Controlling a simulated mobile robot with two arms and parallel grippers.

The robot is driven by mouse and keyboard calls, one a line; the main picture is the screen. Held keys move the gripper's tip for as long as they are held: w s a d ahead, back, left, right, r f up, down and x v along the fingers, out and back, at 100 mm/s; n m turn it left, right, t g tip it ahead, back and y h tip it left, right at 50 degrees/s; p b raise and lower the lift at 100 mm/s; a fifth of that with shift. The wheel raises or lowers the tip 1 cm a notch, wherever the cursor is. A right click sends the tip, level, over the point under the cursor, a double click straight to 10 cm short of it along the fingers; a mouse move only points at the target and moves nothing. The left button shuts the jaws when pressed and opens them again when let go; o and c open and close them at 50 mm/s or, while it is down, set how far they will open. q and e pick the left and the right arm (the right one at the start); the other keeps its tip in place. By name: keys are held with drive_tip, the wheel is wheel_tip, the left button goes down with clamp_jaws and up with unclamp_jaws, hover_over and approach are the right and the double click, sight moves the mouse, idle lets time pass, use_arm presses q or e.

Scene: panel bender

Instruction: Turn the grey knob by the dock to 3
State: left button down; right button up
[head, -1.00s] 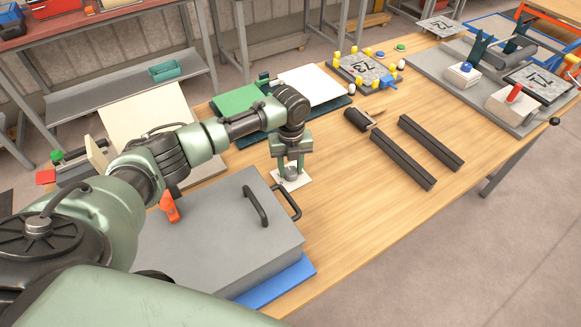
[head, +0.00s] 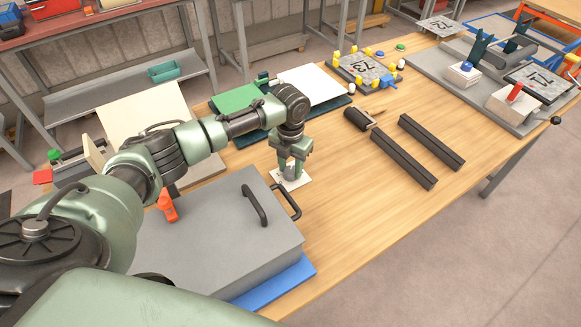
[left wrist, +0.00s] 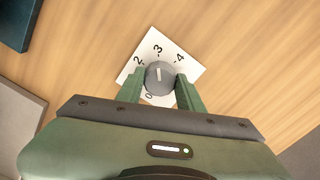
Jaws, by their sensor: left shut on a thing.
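The grey knob (left wrist: 160,73) sits on a white square dial plate (left wrist: 186,66) with the marks 2, 3 and 4 readable and another partly hidden near the left finger. The knob's white pointer line points up at about the 3 in the left wrist view. My left gripper (left wrist: 159,88) is shut on the knob, one green finger on each side. In the head view my left gripper (head: 291,171) reaches straight down over the dial plate (head: 301,183) and covers much of the knob. My right gripper is not in view.
A grey box with a black handle (head: 255,203) stands close in front of the dial. Two black bars (head: 402,158) lie to the right. Green and white panels (head: 312,85) lie behind. Bare wooden tabletop lies right of the dial.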

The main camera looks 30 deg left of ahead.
sight(290, 170)
use_arm(q)
drive_tip(key=shift+r, duration=0.1)
idle(0.4)
drive_tip(key=c, duration=0.9)
unclamp_jaws()
wheel_tip(290, 170, up, 8)
drive_tip(key=shift+f+b, duration=0.1)
drive_tip(key=shift+b, duration=0.7)
